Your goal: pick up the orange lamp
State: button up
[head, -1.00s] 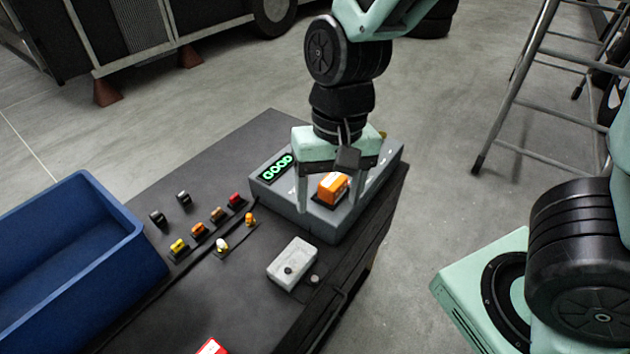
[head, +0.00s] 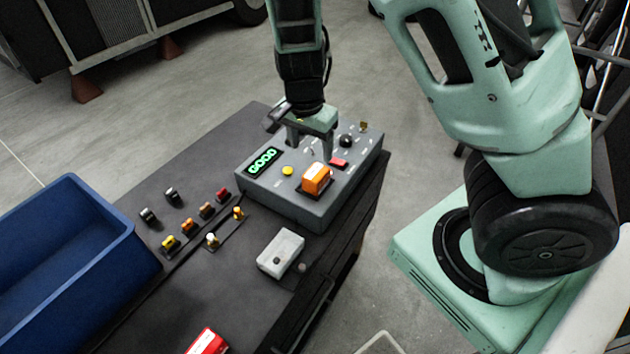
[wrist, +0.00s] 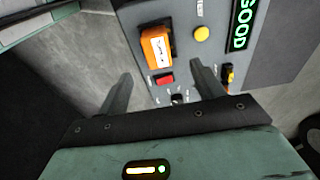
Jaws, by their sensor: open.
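A small orange lamp (head: 238,213) stands upright on a thin strip on the dark bench, beside a small whitish lamp (head: 212,240). An orange block with a white label (head: 316,178) sits on the grey tester box (head: 310,212); it also shows in the wrist view (wrist: 156,50). My gripper (head: 309,149) is open and empty above the back part of the tester, behind the block and apart from it. In the wrist view my open fingers (wrist: 161,76) point toward the tester's panel. The small orange lamp is not clearly visible in the wrist view.
The tester shows a green GOOD display (head: 263,161), a yellow button (head: 288,171) and a red button (head: 339,163). Several coloured blocks (head: 188,227) stand left of the lamps. A white box (head: 281,250) lies in front. A blue bin (head: 110,222) is at left.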

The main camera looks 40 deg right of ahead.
aim_at(316, 172)
jog(key=f, duration=0.5)
jog(key=shift+w+d+b, duration=0.1)
jog(key=shift+d+b, duration=0.2)
jog(key=shift+d+f+b, duration=0.2)
jog(key=shift+d+f, duration=0.05)
jog(key=shift+f, duration=1.05)
jog(key=shift+d+f+b, duration=0.15)
jog(key=shift+d+f, duration=0.1)
jog(key=shift+f, duration=1.05)
jog(key=c, duration=1.2)
